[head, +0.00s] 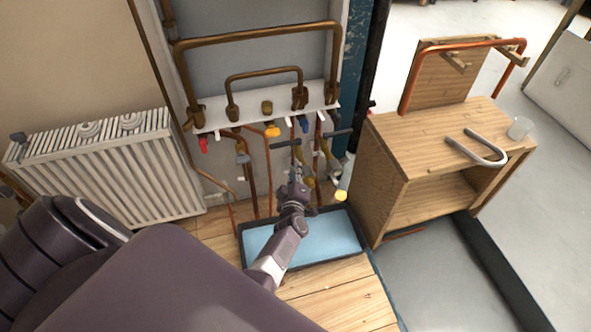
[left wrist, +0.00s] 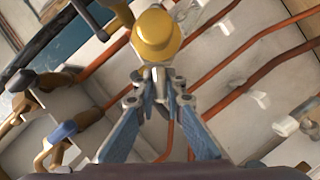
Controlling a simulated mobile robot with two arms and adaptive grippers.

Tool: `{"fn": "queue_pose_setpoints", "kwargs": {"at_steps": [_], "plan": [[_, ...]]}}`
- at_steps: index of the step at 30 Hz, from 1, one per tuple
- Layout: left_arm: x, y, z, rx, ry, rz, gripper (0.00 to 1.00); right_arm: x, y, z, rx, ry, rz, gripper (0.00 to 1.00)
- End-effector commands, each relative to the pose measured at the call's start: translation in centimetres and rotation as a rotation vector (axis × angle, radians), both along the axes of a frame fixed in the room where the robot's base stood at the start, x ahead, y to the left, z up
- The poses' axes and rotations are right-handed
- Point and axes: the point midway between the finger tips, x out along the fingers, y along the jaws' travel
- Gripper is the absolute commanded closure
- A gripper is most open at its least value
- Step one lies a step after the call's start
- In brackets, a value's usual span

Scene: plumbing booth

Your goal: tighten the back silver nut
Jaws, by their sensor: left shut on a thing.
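My left gripper (head: 295,172) reaches up to the pipework below the white manifold shelf (head: 262,117). In the left wrist view its two blue-grey fingers (left wrist: 159,100) close on a small silver nut (left wrist: 159,78), mostly hidden between the fingertips. A yellow cap (left wrist: 156,36) sits just beyond the fingertips. In the head view the gripper hides the nut, and I cannot tell there which pipe it belongs to. My right gripper is not in view.
Copper pipes (left wrist: 255,88) run close beside the fingers, with valves around them. A blue-lined tray (head: 318,240) lies on the floor below. A radiator (head: 105,170) stands left.

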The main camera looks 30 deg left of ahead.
Motion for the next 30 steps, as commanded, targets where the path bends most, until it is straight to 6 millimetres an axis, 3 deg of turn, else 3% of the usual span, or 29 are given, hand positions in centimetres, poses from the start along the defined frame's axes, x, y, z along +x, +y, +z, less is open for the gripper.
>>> {"fn": "queue_pose_setpoints", "kwargs": {"at_steps": [2,3,5,16,30], "plan": [[0.0,-0.1,0.0,0.000,0.002,-0.003,1.00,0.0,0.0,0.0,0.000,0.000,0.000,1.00],[0.0,-0.1,0.0,0.000,0.002,-0.003,0.88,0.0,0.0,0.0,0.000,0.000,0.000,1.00],[0.0,-0.1,0.0,0.000,0.002,-0.003,0.82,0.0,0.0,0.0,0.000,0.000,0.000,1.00],[-0.1,0.0,-0.3,-0.009,-0.011,0.000,0.82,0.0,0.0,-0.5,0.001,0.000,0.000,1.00],[-0.5,0.4,-2.1,-0.191,-0.227,-0.002,0.82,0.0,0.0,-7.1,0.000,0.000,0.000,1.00]]}}
